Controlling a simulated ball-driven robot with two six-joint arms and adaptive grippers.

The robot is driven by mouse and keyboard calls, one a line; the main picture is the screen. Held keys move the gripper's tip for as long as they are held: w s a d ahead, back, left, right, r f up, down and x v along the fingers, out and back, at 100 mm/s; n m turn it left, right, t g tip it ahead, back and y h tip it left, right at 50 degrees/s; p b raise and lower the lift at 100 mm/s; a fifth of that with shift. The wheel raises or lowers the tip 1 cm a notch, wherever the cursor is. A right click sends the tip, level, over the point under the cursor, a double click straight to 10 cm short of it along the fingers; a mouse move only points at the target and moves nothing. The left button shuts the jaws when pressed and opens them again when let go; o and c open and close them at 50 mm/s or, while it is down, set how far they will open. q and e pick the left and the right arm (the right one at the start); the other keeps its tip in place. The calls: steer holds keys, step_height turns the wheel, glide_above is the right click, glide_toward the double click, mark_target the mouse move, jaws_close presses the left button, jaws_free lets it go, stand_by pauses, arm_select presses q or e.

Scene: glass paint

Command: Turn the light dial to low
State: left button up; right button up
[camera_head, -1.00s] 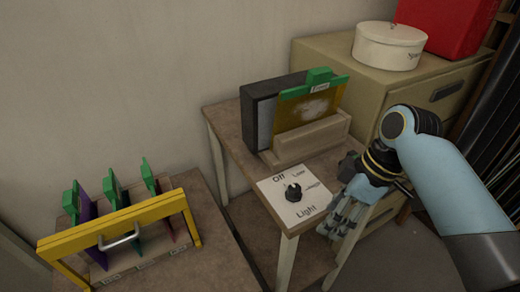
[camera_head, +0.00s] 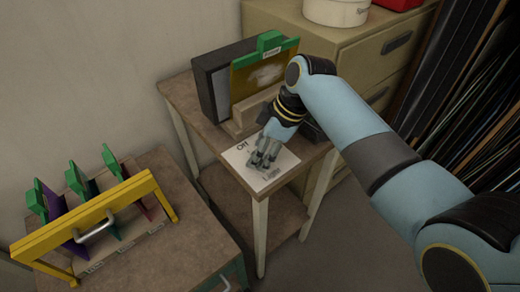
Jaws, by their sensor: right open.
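The light dial's white panel (camera_head: 236,158) lies flat at the front of the small brown table. The word "Off" shows at its upper left. The dial knob is hidden behind my right gripper (camera_head: 262,165), whose fingers are over the middle of the panel. The fingers are spread and open around where the knob sits. I cannot tell whether they touch it or which way the knob points. My left gripper is not in view.
A yellow glass pane with a green top (camera_head: 262,70) stands in a wooden holder in front of a dark box (camera_head: 212,85). A yellow-handled rack (camera_head: 88,215) holds coloured panes at left. A drawer cabinet (camera_head: 385,50) stands behind.

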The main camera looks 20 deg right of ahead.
steer(key=shift+f, duration=0.2)
steer(key=shift+c, duration=0.3)
jaws_close()
steer(key=shift+r+m+p, duration=0.15)
steer(key=shift+m+p, duration=0.45)
steer(key=shift+p, duration=0.25)
steer(key=m+t+h+p, duration=0.1)
steer(key=m+p, duration=0.2)
steer(key=shift+s+a, duration=0.1)
steer(key=shift+m+t+h+p, duration=0.3)
steer(key=shift+m+t+p, duration=0.3)
steer(key=shift+m+p, duration=0.55)
steer(key=shift+a+m+h+p, duration=0.1)
steer(key=shift+m+h+p, duration=0.4)
steer(key=shift+m, duration=0.65)
